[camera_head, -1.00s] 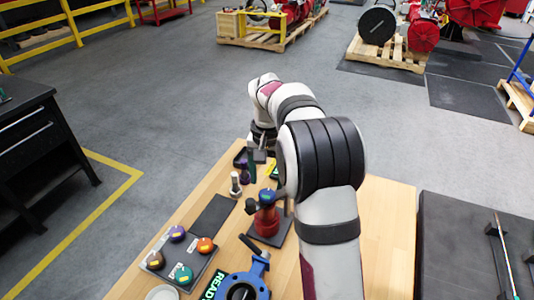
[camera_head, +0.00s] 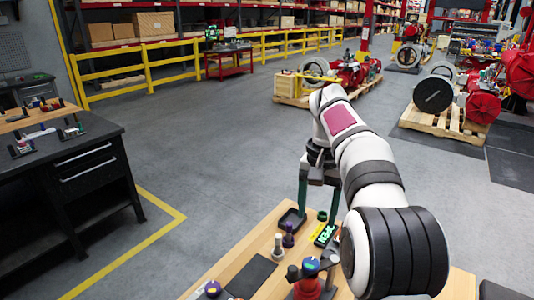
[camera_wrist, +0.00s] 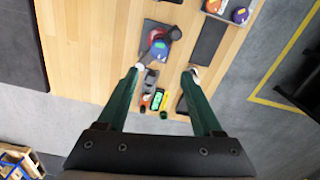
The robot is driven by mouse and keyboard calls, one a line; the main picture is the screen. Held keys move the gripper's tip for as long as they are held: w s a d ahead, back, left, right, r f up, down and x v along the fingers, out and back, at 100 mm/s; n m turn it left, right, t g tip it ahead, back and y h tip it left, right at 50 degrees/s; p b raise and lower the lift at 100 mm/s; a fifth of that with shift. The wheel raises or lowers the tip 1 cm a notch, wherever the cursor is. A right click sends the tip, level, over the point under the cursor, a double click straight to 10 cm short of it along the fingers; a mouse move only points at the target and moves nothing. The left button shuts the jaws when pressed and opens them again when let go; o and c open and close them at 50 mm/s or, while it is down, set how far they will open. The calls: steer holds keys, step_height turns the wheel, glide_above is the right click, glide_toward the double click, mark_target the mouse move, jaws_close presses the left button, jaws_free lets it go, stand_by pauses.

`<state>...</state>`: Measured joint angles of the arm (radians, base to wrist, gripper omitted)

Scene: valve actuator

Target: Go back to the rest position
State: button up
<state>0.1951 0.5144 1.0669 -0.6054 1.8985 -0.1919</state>
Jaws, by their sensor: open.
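My gripper (camera_head: 319,210) hangs above the far end of the wooden table (camera_head: 250,262), fingers pointing down. Its two green fingers are wide apart with nothing between them. In the wrist view, my gripper (camera_wrist: 165,70) is also open and empty, with the table below. The red actuator with a blue top (camera_head: 308,286) stands on the table nearer the camera; it also shows in the wrist view (camera_wrist: 158,47). My arm hides part of the table's right side.
A black tray (camera_head: 291,221), a purple-topped piece (camera_head: 288,236), a pale upright piece (camera_head: 278,246) and a green-lit display (camera_head: 325,235) sit near the far end. A dark mat (camera_head: 250,276) lies at left. A black workbench (camera_head: 85,165) stands apart across open floor.

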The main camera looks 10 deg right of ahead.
steer(key=s+a+n+y, duration=0.1)
steer(key=s+a, duration=0.3)
steer(key=s, duration=0.4)
steer(key=s+a, duration=0.4)
steer(key=s, duration=0.5)
steer(key=s+a+f, duration=0.2)
steer(key=s+f, duration=0.2)
steer(key=s, duration=0.3)
steer(key=s+a+f, duration=0.2)
steer(key=s+f, duration=0.3)
steer(key=s, duration=0.2)
steer(key=shift+s+y, duration=0.35)
steer(key=shift+y, duration=0.05)
